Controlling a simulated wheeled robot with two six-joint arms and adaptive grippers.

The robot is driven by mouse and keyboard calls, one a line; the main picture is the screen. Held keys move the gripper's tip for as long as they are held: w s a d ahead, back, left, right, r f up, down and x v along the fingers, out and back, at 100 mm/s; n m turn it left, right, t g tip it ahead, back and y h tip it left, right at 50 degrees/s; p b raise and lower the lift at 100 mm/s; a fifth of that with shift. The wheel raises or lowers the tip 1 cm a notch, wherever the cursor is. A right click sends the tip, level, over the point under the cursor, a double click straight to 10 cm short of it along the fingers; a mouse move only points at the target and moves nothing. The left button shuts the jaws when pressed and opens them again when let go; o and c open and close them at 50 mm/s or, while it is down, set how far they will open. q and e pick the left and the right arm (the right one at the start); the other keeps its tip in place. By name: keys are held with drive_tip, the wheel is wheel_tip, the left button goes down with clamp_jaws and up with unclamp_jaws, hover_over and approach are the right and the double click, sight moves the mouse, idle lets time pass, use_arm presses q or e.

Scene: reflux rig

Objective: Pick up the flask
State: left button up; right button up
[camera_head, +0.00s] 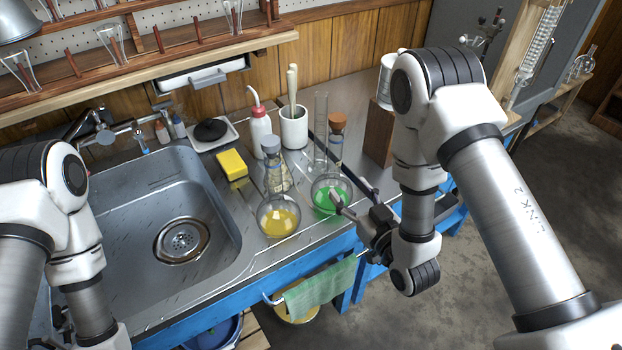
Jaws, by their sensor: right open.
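Two round-bottomed stoppered flasks stand on the steel counter right of the sink. One flask (278,219) holds yellow liquid and has a grey stopper. The other flask (325,199) holds green liquid and has an orange-brown stopper. My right gripper (353,196) is open at the right front side of the green flask. One pale fingertip overlaps the flask's body in the picture; I cannot tell whether it touches. My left arm is at the lower left, over the sink's left side. Only a small dark part of my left gripper (62,322) shows, its fingers hidden.
Behind the flasks stand a red-capped wash bottle (260,130), a white cup (293,128) with pestles and a tall glass cylinder (320,130). A yellow sponge (231,165) lies beside the sink (215,225). A wooden block (379,132) stands behind my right arm. A green towel (320,288) hangs in front.

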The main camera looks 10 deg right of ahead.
sight(338, 168)
drive_tip(key=shift+w+a+r, duration=0.15)
drive_tip(key=shift+w+a, duration=0.25)
drive_tip(key=shift+w, duration=0.25)
drive_tip(key=shift+w+r, duration=0.15)
drive_tip(key=shift+w, duration=0.05)
drive_tip(key=shift+w+r, duration=0.3)
drive_tip(key=shift+r, duration=0.05)
drive_tip(key=shift+w+d+r+t, duration=0.1)
drive_tip(key=shift+w+d+t, duration=0.05)
drive_tip(key=shift+w+t, duration=0.2)
drive_tip(key=x, duration=0.2)
drive_tip(key=p+x, duration=0.1)
drive_tip(key=x, duration=0.2)
drive_tip(key=shift+w+f, duration=0.25)
drive_tip(key=shift+w, duration=0.1)
use_arm(q)
drive_tip(key=shift+w+r, duration=0.1)
drive_tip(key=shift+r, duration=0.3)
use_arm(e)
drive_tip(key=shift+d, duration=0.1)
clamp_jaws()
